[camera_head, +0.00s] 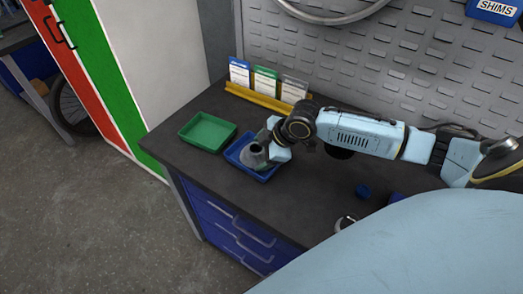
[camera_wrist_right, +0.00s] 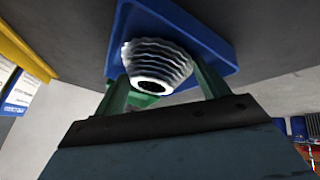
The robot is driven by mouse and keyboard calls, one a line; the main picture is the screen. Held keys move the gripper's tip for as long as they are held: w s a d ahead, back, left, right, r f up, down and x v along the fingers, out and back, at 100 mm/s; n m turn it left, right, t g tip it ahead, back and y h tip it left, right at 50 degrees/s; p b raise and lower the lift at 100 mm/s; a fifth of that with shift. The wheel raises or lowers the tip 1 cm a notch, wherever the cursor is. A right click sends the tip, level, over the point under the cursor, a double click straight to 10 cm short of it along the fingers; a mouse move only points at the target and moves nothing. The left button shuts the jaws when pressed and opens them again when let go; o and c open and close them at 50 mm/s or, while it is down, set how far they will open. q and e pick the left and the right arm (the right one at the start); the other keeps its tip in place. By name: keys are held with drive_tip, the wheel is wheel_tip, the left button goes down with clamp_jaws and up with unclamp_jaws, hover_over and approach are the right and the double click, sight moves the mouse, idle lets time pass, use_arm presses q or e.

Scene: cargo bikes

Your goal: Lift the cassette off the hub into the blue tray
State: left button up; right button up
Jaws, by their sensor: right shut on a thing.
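The cassette (camera_head: 253,156), a grey ribbed cone of stacked sprockets, is over the blue tray (camera_head: 235,156) in the head view. I cannot tell whether it touches the tray floor. My right gripper (camera_head: 264,146) is shut on it. In the right wrist view the cassette (camera_wrist_right: 158,62) sits between my green fingers (camera_wrist_right: 160,88), with its dark centre hole facing the camera and the blue tray (camera_wrist_right: 222,58) behind it. My left gripper is not in view. I cannot make out the hub for certain.
A green tray (camera_head: 207,132) stands left of the blue tray on the dark workbench (camera_head: 300,203). A yellow rack (camera_head: 262,97) with several cards stands behind. The bench's front edge is close to the trays.

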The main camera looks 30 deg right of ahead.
drive_tip(key=shift+f, duration=0.1)
drive_tip(key=o, duration=1.4)
drive_tip(key=shift+o, duration=0.3)
drive_tip(key=shift+s+f, duration=0.1)
drive_tip(key=shift+f, duration=0.05)
